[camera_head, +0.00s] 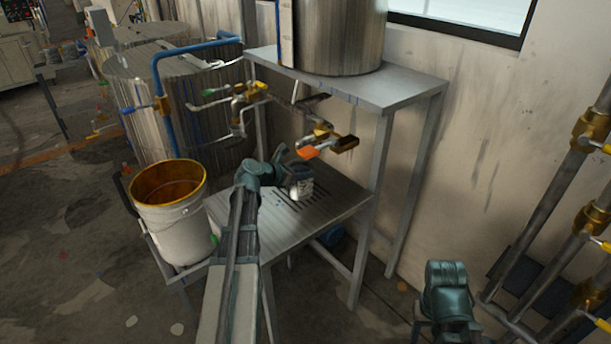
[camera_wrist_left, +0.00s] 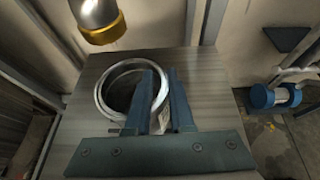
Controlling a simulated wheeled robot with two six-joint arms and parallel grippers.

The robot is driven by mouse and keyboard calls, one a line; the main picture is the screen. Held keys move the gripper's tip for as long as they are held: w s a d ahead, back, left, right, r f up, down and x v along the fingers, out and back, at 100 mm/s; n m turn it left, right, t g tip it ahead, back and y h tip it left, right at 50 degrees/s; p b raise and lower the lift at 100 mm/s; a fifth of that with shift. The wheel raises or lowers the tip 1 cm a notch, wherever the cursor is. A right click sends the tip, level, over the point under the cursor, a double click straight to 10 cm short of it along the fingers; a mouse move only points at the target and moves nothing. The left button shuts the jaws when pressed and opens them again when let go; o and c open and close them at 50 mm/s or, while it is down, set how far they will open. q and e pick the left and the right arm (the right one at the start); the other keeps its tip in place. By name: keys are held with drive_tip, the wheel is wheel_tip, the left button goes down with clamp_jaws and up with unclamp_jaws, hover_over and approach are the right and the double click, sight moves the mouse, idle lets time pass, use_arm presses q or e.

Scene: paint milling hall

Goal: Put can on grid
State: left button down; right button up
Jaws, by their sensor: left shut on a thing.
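A small grey metal can (camera_head: 301,187) with a pale label is at the slotted grid (camera_head: 317,202) in the lower shelf of the metal stand. My left gripper (camera_head: 287,172) is beside the can and shut on its wall. In the left wrist view the can (camera_wrist_left: 103,92) is open-topped and upright, with one finger of my left gripper (camera_wrist_left: 161,76) over its opening and the other outside. I cannot tell whether the can's base touches the grid. The fingers hide part of the can. A teal part of my right arm shows at lower right; its fingertips are not visible.
A white bucket (camera_head: 178,228) with a brown-stained inside stands at the shelf's left. Brass valves and a spout (camera_head: 322,132) hang above the can; the pipe end (camera_wrist_left: 100,20) is close to it. A large steel tank (camera_head: 335,35) stands on the top shelf (camera_head: 395,90).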

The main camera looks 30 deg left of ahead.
use_arm(q)
drive_tip(key=shift+f, duration=0.15)
drive_tip(key=c, duration=0.8)
unclamp_jaws()
drive_tip(key=shift+p+v, duration=2.55)
drive_tip(key=shift+v, duration=3.55)
drive_tip(key=shift+w, duration=0.1)
